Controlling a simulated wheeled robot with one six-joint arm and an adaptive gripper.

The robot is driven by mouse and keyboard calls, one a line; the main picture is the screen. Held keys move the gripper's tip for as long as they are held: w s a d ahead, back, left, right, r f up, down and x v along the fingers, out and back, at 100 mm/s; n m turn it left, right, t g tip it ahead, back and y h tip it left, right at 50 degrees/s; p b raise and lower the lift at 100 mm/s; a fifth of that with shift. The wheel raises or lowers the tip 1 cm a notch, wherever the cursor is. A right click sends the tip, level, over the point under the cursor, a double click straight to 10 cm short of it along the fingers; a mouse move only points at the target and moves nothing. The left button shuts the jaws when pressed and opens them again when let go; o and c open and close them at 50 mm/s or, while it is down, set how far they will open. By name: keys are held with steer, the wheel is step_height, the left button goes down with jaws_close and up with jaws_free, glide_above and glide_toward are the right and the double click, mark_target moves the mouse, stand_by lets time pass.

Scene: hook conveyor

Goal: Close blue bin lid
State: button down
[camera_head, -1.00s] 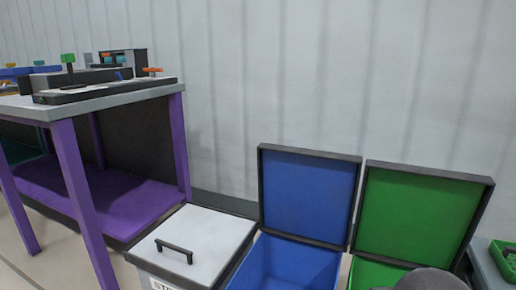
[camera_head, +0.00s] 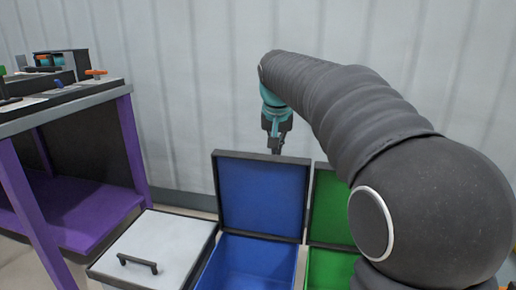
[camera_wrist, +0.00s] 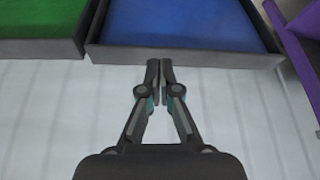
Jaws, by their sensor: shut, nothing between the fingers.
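The blue bin (camera_head: 248,262) stands open in the head view, between a white-lidded bin and a green bin. Its blue lid (camera_head: 262,195), framed in dark grey, stands upright at the back. My gripper (camera_head: 276,148) is shut and empty, reaching down just behind the top edge of this lid; the lid hides its fingertips there. In the wrist view, my gripper (camera_wrist: 159,64) points toward the dark rim of the blue lid (camera_wrist: 180,54), close to it. I cannot tell whether the fingertips touch the rim.
The green bin (camera_head: 330,268) is open to the right, its lid (camera_head: 330,210) upright and partly hidden by my arm. The white-lidded bin (camera_head: 155,250) is closed on the left. A purple-legged workbench (camera_head: 70,104) stands further left. A grey corrugated wall (camera_head: 170,100) is behind.

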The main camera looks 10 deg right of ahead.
steer(key=w+m+p, duration=0.1)
steer(key=w+p, duration=0.2)
steer(key=w, duration=0.9)
step_height(320, 180, down, 9)
steer(key=b, duration=0.2)
steer(key=shift+a+r+h+b, duration=0.15)
steer(key=shift+h+b, duration=0.15)
steer(key=shift+b, duration=0.05)
steer(key=shift+m, duration=0.3)
